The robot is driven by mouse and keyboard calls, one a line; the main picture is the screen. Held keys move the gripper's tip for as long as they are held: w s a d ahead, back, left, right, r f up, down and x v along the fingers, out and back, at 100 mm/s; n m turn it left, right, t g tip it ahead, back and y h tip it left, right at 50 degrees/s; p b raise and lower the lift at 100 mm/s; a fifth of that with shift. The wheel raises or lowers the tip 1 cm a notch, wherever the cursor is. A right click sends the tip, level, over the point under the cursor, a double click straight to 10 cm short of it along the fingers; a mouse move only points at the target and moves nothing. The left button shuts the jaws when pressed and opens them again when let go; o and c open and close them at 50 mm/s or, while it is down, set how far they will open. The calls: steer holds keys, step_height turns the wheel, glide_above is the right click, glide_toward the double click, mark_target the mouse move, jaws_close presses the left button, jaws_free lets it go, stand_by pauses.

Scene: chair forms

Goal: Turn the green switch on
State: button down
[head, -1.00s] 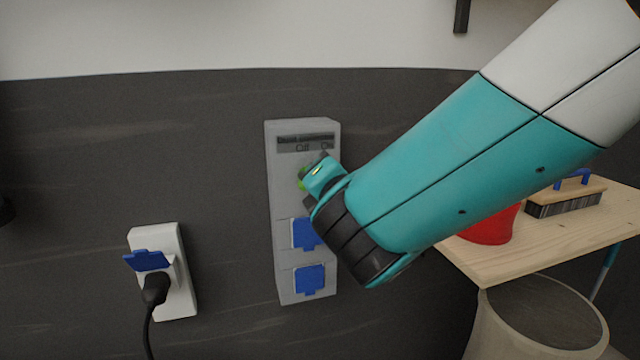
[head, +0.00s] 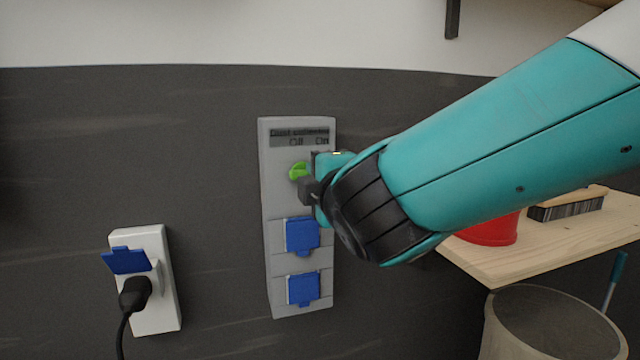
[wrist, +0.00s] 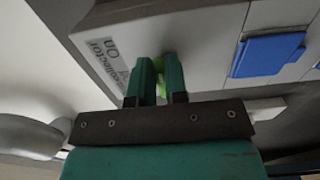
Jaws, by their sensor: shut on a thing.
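The green switch (head: 298,170) is a round knob on a grey wall panel (head: 296,200), below a label with the words Off and On. My gripper (head: 308,176) is at the switch from the right in the head view and hides part of it. In the wrist view, the two fingers of my gripper (wrist: 160,75) are close together at the panel face, with the green switch (wrist: 160,70) showing between them. The gripper is shut on the switch. The knob's exact pointing direction is partly hidden.
Two blue socket covers (head: 302,237) sit below the switch. A white socket (head: 167,290) with a black plug (head: 135,293) is at the left. A wooden shelf (head: 505,262) with a red container (head: 490,230) and a brush (head: 566,206) is at the right, above a bin (head: 552,325).

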stand_by(0.5)
steer(key=c, duration=1.1)
jaws_free()
steer(key=shift+c, duration=0.2)
steer(key=b+v, duration=0.5)
steer(key=v, duration=1.2)
steer(key=shift+s, duration=0.2)
steer(key=shift+d, duration=0.15)
